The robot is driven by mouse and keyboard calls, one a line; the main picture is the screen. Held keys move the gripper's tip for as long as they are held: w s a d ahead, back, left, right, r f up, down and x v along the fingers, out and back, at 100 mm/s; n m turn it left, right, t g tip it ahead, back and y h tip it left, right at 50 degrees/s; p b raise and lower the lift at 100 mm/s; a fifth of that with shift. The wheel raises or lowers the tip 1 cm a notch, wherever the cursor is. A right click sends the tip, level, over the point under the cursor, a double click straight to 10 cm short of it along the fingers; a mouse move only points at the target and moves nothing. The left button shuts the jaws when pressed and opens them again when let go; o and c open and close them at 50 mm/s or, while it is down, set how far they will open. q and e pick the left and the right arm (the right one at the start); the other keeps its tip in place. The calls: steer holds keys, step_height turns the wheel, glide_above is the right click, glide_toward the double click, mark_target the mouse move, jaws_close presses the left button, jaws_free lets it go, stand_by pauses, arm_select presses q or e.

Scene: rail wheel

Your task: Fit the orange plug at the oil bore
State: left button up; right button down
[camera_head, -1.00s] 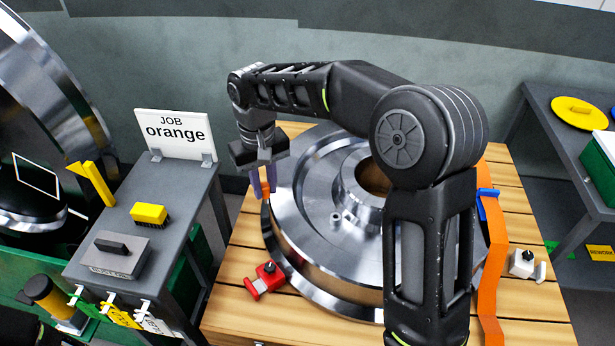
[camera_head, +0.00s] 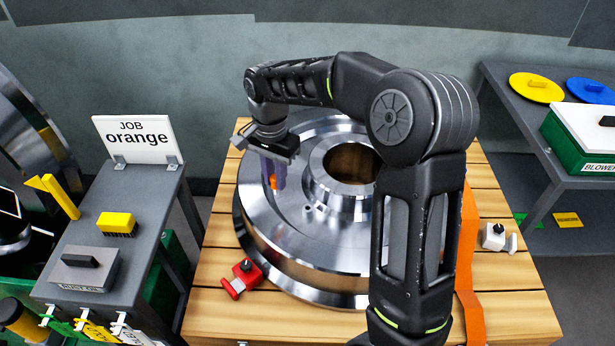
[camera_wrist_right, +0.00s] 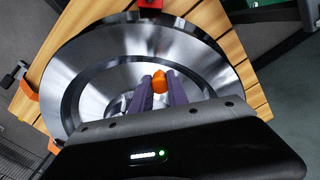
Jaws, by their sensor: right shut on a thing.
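My right gripper (camera_head: 273,172) is over the left part of the steel rail wheel (camera_head: 275,232), pointing down. Its purple fingers are shut on the orange plug (camera_head: 273,182). In the right wrist view the plug (camera_wrist_right: 159,82) sits between the two fingertips (camera_wrist_right: 160,90), above the wheel's web. I cannot tell whether the plug touches the wheel. The hub (camera_head: 332,196) with its large central bore (camera_head: 351,163) is to the right of the gripper. A small round boss (camera_head: 308,209) shows at the hub's lower left; I cannot tell if it is the oil bore. My left gripper is not in view.
The wheel lies on a slatted wooden table (camera_head: 210,285). A red clamp (camera_head: 242,279) and a white clamp (camera_head: 496,237) are at its sides. An orange strap (camera_head: 468,270) hangs at right. A grey side table (camera_head: 140,205) holds a "JOB orange" sign (camera_head: 138,139) and a yellow brush (camera_head: 117,224).

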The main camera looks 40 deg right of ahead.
steer(key=s+d+f+m, duration=0.2)
steer(key=d+m, duration=0.5)
steer(key=m, duration=0.3)
steer(key=shift+s+d, duration=0.15)
steer(key=shift+s, duration=0.15)
steer(key=shift+f+b, duration=0.15)
steer(key=shift+b, duration=0.2)
steer(key=shift+f+b, duration=1.75)
steer(key=shift+f, duration=0.65)
steer(key=shift+f+b, duration=1.2)
steer(key=shift+f, duration=0.5)
steer(key=c, duration=1.2)
jaws_free()
